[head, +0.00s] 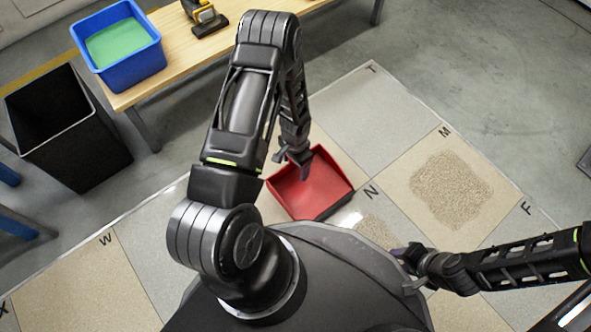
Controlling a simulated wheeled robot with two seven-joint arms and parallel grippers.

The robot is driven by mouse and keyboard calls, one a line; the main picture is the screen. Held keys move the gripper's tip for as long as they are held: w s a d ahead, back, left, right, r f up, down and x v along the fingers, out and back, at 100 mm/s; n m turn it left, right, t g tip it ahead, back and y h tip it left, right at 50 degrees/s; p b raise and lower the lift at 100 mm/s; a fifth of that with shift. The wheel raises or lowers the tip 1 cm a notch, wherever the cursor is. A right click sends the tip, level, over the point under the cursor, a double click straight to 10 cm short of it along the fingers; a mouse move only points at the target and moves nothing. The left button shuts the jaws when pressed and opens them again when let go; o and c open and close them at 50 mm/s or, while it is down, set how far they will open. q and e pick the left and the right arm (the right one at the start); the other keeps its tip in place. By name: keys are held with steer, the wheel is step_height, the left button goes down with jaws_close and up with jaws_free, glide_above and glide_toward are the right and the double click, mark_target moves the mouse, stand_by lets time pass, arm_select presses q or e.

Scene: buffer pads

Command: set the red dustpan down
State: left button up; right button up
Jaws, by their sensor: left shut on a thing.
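The red dustpan (322,190) is in the middle of the head view, over the pale floor tiles beside the tile marked N. My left gripper (301,168) is shut on the dustpan at its back edge, and the fingers hide part of it. The pan looks roughly level; I cannot tell whether it touches the floor. My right gripper (408,262) is low at the right, close to my body and apart from the dustpan. A small purple bit shows at its tip, and its jaws are too unclear to read.
Lettered tiles cover the floor. A patch of brown grains (452,188) lies on the tile marked M, and a smaller patch (377,231) by N. A black bin (75,145) stands left of a wooden table (180,72) bearing a blue tub (133,66) and a yellow-black tool (205,17).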

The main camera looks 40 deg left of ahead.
mark_target(295, 172)
arm_select(q)
step_height(295, 172, down, 4)
steer(key=shift+r+b, duration=0.2)
steer(key=shift+b, duration=0.6)
steer(key=shift+r, duration=0.1)
steer(key=o, duration=1.7)
step_height(295, 172, up, 12)
steer(key=p, duration=0.5)
steer(key=shift+p, duration=0.4)
steer(key=shift+d, duration=0.1)
